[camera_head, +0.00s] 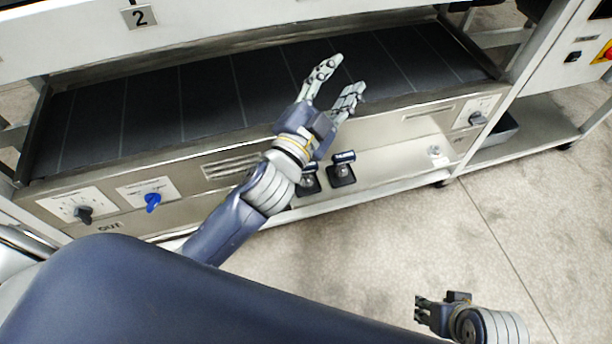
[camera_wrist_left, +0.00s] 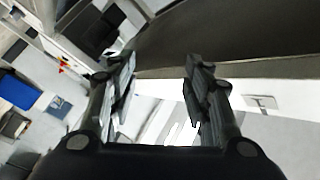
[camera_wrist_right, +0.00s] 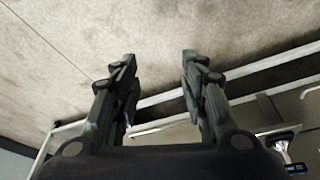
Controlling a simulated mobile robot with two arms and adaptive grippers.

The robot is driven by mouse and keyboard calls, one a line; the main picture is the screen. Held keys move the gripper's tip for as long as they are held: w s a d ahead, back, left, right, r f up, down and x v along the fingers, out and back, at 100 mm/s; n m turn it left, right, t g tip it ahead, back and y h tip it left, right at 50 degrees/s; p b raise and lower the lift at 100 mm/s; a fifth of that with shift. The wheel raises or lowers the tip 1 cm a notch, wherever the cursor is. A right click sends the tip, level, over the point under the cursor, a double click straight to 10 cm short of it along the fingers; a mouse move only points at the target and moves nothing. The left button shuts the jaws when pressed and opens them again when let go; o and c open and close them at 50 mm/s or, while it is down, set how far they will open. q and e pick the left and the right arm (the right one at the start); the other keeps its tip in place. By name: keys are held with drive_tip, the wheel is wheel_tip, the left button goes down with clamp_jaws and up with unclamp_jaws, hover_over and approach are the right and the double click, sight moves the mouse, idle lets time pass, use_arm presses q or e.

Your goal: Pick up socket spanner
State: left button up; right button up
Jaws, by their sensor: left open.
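No thing in view can be made out for certain as the socket spanner. Two small dark items with blue-and-white tops, one right (camera_head: 342,168) and one left (camera_head: 308,182) partly behind my left arm, are on the machine's lower shelf. A similar small item (camera_wrist_right: 290,150) shows at the right edge of the right wrist view. My left gripper (camera_head: 346,75) is open and empty above the dark belt, its fingers apart in the left wrist view (camera_wrist_left: 160,62). My right gripper (camera_head: 420,308) is low over the floor, with open, empty fingers in the right wrist view (camera_wrist_right: 159,57).
The roller sheeter's dark belt (camera_head: 205,98) runs across the view, with a front panel of knobs, one blue (camera_head: 152,201). Its metal frame and lower shelf (camera_head: 395,160) lie below the belt. The floor (camera_head: 470,235) at the right is clear.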

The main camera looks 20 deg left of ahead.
use_arm(q)
drive_tip(key=s+d+r+m+h, duration=0.2)
drive_tip(key=d+r+m+h, duration=0.6)
drive_tip(key=d+m+h, duration=0.15)
drive_tip(key=s+d+m+g+h, duration=0.5)
drive_tip(key=d+m+g+h, duration=0.25)
drive_tip(key=m+g, duration=0.4)
drive_tip(key=m+g+y, duration=0.8)
drive_tip(key=m+y, duration=0.7)
drive_tip(key=y, duration=0.6)
hover_over(306, 175)
drive_tip(key=f, duration=1.5)
drive_tip(key=w+f, duration=0.1)
drive_tip(key=f, duration=0.6)
drive_tip(key=shift+d+f, duration=0.35)
drive_tip(key=shift+d, duration=0.05)
drive_tip(key=f, duration=0.2)
drive_tip(key=a+f, duration=0.1)
drive_tip(key=f, duration=0.1)
drive_tip(key=shift+f+b, duration=0.3)
drive_tip(key=shift+b, duration=0.1)
drive_tip(key=shift+f, duration=0.75)
wheel_tip(306, 175, down, 4)
drive_tip(key=shift+s+r+b, duration=0.15)
drive_tip(key=shift+b, duration=0.35)
drive_tip(key=shift+f, duration=0.45)
drive_tip(key=shift+r, duration=0.1)
clamp_jaws()
use_arm(e)
drive_tip(key=shift+s, duration=0.25)
